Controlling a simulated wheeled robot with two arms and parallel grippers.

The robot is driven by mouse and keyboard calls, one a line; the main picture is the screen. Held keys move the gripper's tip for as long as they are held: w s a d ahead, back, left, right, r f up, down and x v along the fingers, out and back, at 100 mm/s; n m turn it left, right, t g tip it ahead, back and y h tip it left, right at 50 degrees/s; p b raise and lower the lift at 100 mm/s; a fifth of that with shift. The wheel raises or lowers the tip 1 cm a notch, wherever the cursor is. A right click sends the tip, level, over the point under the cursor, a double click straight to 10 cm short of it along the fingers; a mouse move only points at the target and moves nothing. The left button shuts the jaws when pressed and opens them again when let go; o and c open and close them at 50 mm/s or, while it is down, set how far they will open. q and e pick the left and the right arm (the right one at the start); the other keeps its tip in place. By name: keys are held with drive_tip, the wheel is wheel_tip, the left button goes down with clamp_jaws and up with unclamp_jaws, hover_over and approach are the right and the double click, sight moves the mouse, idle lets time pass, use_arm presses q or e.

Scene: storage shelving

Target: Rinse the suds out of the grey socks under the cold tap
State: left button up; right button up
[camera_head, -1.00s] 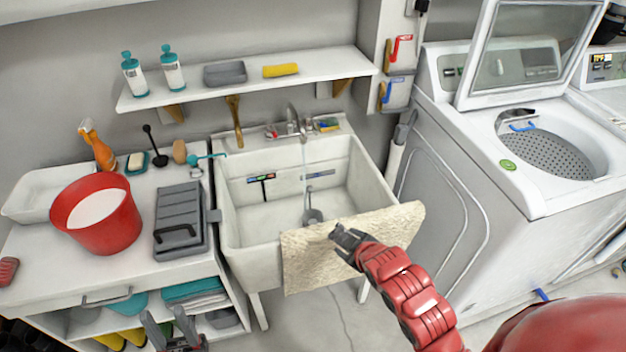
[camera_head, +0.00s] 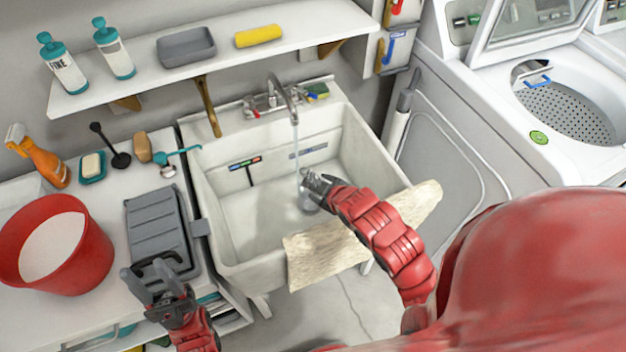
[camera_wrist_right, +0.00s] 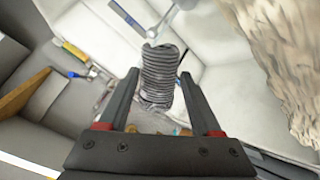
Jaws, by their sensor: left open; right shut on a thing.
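The white sink (camera_head: 215,185) has a metal tap (camera_head: 277,85) at its back with a thin stream of water running (camera_head: 296,145). My right gripper (camera_head: 308,183) is inside the basin close to that stream. In the right wrist view its fingers (camera_wrist_right: 160,95) are closed on a grey ribbed bundle (camera_wrist_right: 160,65), which looks like the grey socks. In the head view the bundle is mostly hidden, and I cannot tell whether water hits it or whether suds are on it. My left gripper (camera_head: 150,278) is open and empty at the counter's front, by the dark grey ribbed board (camera_head: 157,215).
A beige cloth (camera_head: 325,255) hangs over the sink's front rim, below my right arm. A red bucket (camera_head: 85,265) with white contents stands on the left counter. A spray bottle (camera_head: 38,158) and soap dish (camera_head: 92,167) sit behind it. The washing machine (camera_head: 470,150) stands at right.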

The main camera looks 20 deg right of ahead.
sight(317, 183)
drive_tip(key=shift+w+f, duration=0.1)
drive_tip(key=shift+f, duration=0.4)
drive_tip(key=shift+w+f+b, duration=0.15)
drive_tip(key=shift+w+b, duration=0.35)
drive_tip(key=shift+w, duration=0.05)
drive_tip(key=shift+w+d+f+b, duration=0.1)
drive_tip(key=shift+w+f+b, duration=0.05)
drive_tip(key=shift+w+b, duration=0.5)
drive_tip(key=w+d+f+b, duration=0.1)
drive_tip(key=w+f+b, duration=0.1)
drive_tip(key=w+b, duration=0.5)
drive_tip(key=shift+w+d, duration=0.25)
drive_tip(key=shift+w, duration=2.05)
drive_tip(key=shift+d, duration=0.15)
drive_tip(key=shift+s+d, duration=0.1)
drive_tip(key=shift+d, duration=0.35)
drive_tip(key=shift+s, duration=0.1)
